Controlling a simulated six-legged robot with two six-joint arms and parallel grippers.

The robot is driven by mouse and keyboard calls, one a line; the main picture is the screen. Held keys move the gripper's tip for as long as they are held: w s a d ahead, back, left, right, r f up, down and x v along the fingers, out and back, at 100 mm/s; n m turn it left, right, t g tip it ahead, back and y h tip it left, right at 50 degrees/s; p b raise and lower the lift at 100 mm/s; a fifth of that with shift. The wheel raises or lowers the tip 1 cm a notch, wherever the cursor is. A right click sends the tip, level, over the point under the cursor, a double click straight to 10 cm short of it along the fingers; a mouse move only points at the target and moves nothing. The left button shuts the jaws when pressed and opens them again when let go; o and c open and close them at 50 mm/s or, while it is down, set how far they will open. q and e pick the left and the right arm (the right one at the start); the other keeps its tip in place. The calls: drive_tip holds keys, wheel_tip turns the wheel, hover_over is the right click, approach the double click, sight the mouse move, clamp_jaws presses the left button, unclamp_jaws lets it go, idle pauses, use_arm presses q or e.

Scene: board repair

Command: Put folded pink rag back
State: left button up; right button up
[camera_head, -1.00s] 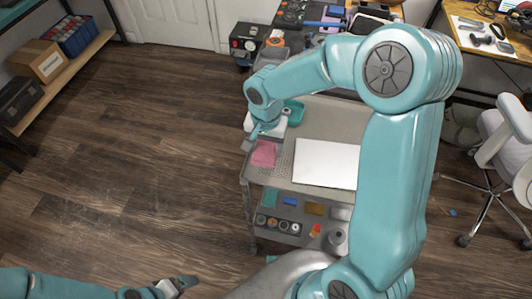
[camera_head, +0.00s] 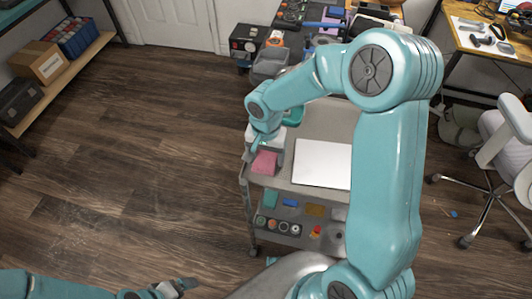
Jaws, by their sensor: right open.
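The folded pink rag (camera_head: 264,163) lies flat on the left part of the grey cart's top (camera_head: 284,180), to the left of a white board (camera_head: 321,164). My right gripper (camera_head: 251,153) is just above and behind the rag's upper left edge, and I cannot tell if it touches the rag. It is open and holds nothing that I can see. My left gripper (camera_head: 182,288) is low at the bottom of the view, over the floor and away from the cart. Its fingers are too small to read.
The cart's lower shelf holds a teal item (camera_head: 270,198), a blue item (camera_head: 291,202) and several round containers (camera_head: 283,226). A teal tray (camera_head: 293,115) is at the cart's back. An office chair (camera_head: 500,165) stands at right. The wooden floor (camera_head: 120,170) at left is clear.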

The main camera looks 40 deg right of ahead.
sight(266, 157)
drive_tip(key=shift+r, duration=0.35)
wheel_tip(266, 157, up, 12)
drive_tip(key=p, duration=0.1)
drive_tip(key=shift+f, duration=0.2)
